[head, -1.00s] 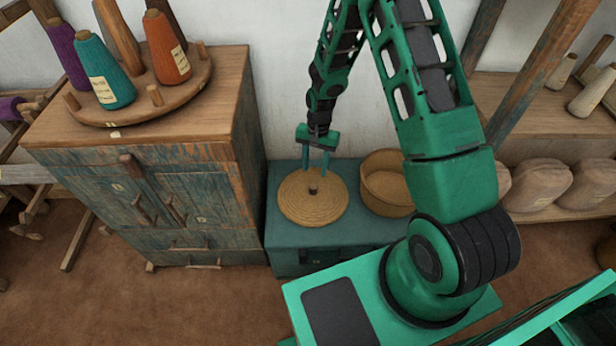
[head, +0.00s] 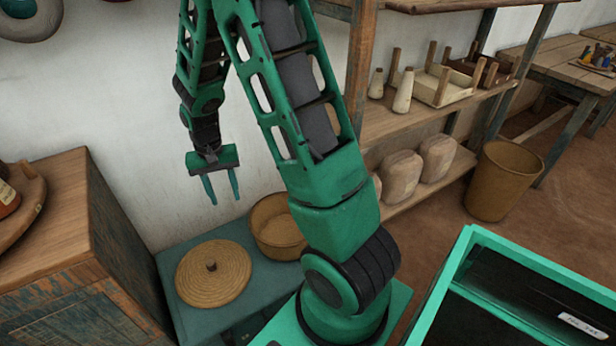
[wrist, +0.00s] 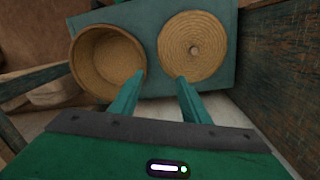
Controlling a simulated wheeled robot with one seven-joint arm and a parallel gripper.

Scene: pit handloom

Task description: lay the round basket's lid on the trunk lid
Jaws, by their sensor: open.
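The round basket's lid (head: 226,284), a coiled straw disc with a small dark knob, lies flat on the teal trunk lid (head: 232,237). The open round basket (head: 278,238) stands beside it on the same trunk, to its right in the head view. My gripper (head: 222,188) is open and empty, raised above the trunk and apart from the lid. In the wrist view the lid (wrist: 193,46) lies beyond the right finger and the empty-looking basket (wrist: 106,60) beyond the left finger.
A wooden cabinet (head: 52,225) stands close to the trunk's left, with a white wall behind. Shelves with wrapped bundles (head: 402,172) are to the right. A tall tan bin (head: 503,180) stands on the floor farther right.

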